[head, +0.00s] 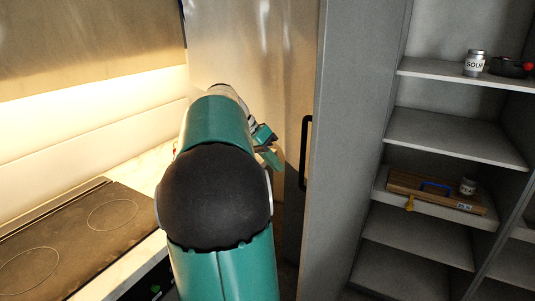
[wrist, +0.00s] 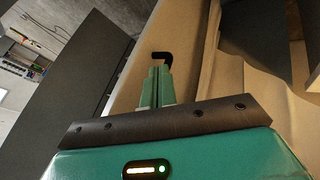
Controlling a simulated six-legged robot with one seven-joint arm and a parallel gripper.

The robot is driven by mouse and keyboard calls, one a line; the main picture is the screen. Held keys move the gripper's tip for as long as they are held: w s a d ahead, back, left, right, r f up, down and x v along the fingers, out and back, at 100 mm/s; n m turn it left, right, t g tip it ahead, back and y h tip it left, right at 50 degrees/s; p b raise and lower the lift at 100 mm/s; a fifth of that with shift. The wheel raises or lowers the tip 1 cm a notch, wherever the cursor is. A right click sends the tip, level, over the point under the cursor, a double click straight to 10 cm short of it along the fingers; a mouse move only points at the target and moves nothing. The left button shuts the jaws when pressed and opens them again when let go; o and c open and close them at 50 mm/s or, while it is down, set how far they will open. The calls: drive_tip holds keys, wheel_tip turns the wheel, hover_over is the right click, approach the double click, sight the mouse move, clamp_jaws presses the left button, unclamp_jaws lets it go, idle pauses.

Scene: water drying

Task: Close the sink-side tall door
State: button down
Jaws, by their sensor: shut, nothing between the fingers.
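The tall door (head: 350,150) stands open in the middle of the head view, its grey face beside the open shelves. A black bar handle (head: 305,150) is on its left side. In the wrist view, the door (wrist: 75,75) shows as a dark slanted panel. A black hooked piece, seemingly the handle (wrist: 162,57), appears just past my fingertips. My gripper (head: 273,150) is left of the handle in the head view; its fingers are together and empty in the wrist view (wrist: 156,72). I cannot tell whether they touch the door.
Right of the door are open shelves (head: 455,135) with a soup can (head: 474,63), a dark pan (head: 510,67), a wooden board (head: 430,190) and a small jar (head: 467,186). A cooktop (head: 80,235) on the counter lies left of my arm.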

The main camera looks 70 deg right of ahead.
sight(308, 192)
drive_tip(key=s+f, duration=0.1)
drive_tip(key=s, duration=0.1)
drive_tip(key=s+f, duration=0.1)
drive_tip(key=s, duration=0.1)
drive_tip(key=s+f, duration=0.1)
drive_tip(key=s, duration=0.1)
drive_tip(key=shift+s+f, duration=0.15)
drive_tip(key=shift+f, duration=0.15)
drive_tip(key=shift+s+d, duration=0.1)
